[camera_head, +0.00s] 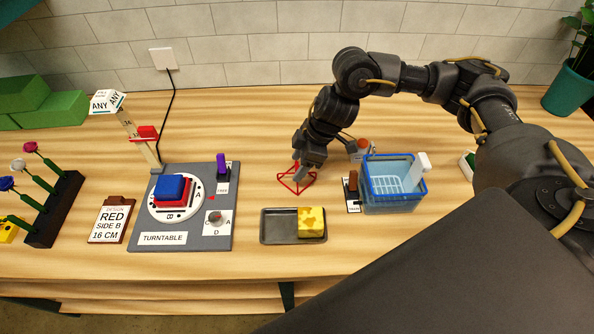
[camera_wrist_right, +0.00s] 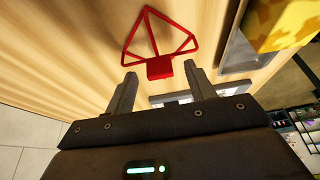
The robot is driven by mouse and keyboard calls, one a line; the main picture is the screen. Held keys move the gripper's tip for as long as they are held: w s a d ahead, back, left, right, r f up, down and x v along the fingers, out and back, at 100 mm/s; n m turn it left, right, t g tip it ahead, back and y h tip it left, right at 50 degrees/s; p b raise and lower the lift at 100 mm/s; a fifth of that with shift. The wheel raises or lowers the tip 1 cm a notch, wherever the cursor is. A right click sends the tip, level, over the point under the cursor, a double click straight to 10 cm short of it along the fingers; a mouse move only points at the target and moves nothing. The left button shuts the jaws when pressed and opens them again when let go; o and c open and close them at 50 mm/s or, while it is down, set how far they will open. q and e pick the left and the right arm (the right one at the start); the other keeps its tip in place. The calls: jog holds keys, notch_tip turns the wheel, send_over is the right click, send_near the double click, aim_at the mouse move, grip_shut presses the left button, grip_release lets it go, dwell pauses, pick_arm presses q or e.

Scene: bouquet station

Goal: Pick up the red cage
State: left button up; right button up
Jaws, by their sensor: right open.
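The red cage (camera_head: 296,192) is a small open frame of thin red bars on the wooden table, behind the dark tray. In the right wrist view the red cage (camera_wrist_right: 160,67) shows a solid red block at its near end, with bars fanning out beyond. My right gripper (camera_head: 305,172) points down over the cage and hides part of it in the head view. In the wrist view its two fingers stand apart, one on either side of the red block, with a gap at each side. I cannot tell its exact height. My left gripper is not in view.
The dark tray (camera_head: 270,238) with a yellow sponge (camera_head: 312,221) lies in front. A blue basket (camera_head: 395,206) stands right of the cage. The turntable board (camera_head: 215,243) with a purple-topped post (camera_head: 222,165) is at left. Table behind the cage's left is clear.

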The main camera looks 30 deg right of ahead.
jog(key=c, duration=1)
jog(key=shift+c, duration=0.2)
jog(key=shift+r, duration=0.5)
notch_tip(320, 180, up, 2)
jog(key=shift+a+r+b, duration=0.15)
jog(key=shift+r+b, duration=0.05)
jog(key=shift+b, duration=0.4)
jog(key=s+a+r+b, duration=0.2)
jog(key=s+a+r, duration=0.6)
jog(key=a, duration=0.3)
jog(key=shift+r, duration=0.8)
